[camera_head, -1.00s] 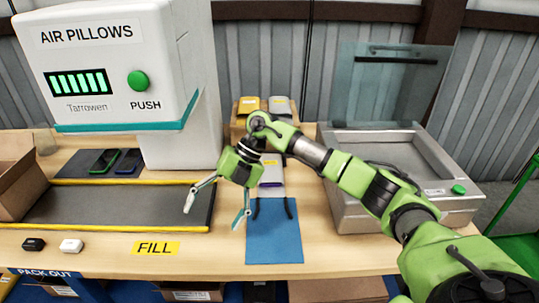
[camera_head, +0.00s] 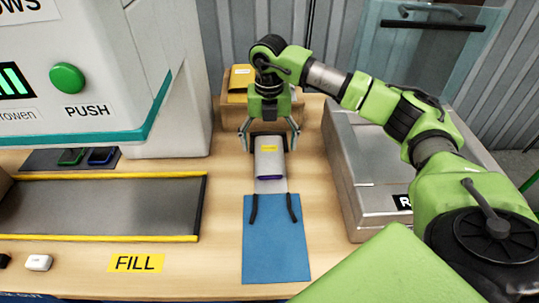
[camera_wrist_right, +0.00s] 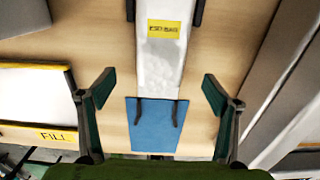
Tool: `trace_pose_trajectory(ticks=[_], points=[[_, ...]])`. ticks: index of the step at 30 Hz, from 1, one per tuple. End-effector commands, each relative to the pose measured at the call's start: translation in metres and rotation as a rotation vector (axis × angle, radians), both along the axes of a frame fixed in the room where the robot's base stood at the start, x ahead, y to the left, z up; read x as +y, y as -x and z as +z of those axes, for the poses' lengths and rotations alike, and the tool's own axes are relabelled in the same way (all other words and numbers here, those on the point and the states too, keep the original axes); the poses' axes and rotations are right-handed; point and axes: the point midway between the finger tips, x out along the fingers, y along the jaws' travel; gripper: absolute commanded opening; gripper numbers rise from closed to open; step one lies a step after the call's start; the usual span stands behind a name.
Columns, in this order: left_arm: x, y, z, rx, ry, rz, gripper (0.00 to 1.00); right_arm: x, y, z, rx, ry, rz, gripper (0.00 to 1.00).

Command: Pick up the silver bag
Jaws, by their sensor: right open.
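A silver bag (camera_head: 269,163) with a yellow label lies on the table's middle, just behind a blue mat, in the head view. It also shows in the right wrist view (camera_wrist_right: 163,60) as a pale shape between the fingers. My right gripper (camera_head: 271,141) is open and points down over the far end of this bag, with one finger on each side. In the right wrist view its fingers (camera_wrist_right: 158,84) are spread wide with nothing held. I cannot tell whether they touch the bag. My left gripper is not in view.
A blue mat (camera_head: 273,250) with two black straps lies in front. Behind the gripper a carton (camera_head: 232,113) holds a yellow bag (camera_head: 241,80). A grey metal machine (camera_head: 375,170) stands right, the air-pillow machine (camera_head: 90,75) left, above a yellow-edged belt (camera_head: 100,208).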

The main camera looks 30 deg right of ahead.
Motion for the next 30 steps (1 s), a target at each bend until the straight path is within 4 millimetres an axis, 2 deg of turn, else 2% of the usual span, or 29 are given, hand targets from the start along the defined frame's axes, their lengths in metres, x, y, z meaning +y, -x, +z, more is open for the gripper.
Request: trace_pose_trajectory(ticks=[10, 17, 25, 26, 30], points=[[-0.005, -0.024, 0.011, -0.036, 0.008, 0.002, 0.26, -0.001, 0.003, -0.032, 0.004, -0.001, 0.000, 0.82], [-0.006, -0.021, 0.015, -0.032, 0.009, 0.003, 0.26, -0.001, 0.004, -0.063, 0.000, -0.001, 0.001, 0.82], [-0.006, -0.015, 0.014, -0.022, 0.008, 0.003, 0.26, -0.001, 0.003, -0.066, -0.001, -0.002, 0.001, 0.82], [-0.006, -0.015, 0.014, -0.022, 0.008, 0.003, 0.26, -0.001, 0.003, -0.066, -0.001, -0.002, 0.001, 0.77], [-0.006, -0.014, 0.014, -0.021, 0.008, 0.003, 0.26, 0.000, 0.003, -0.066, -0.001, -0.002, 0.001, 0.42]])
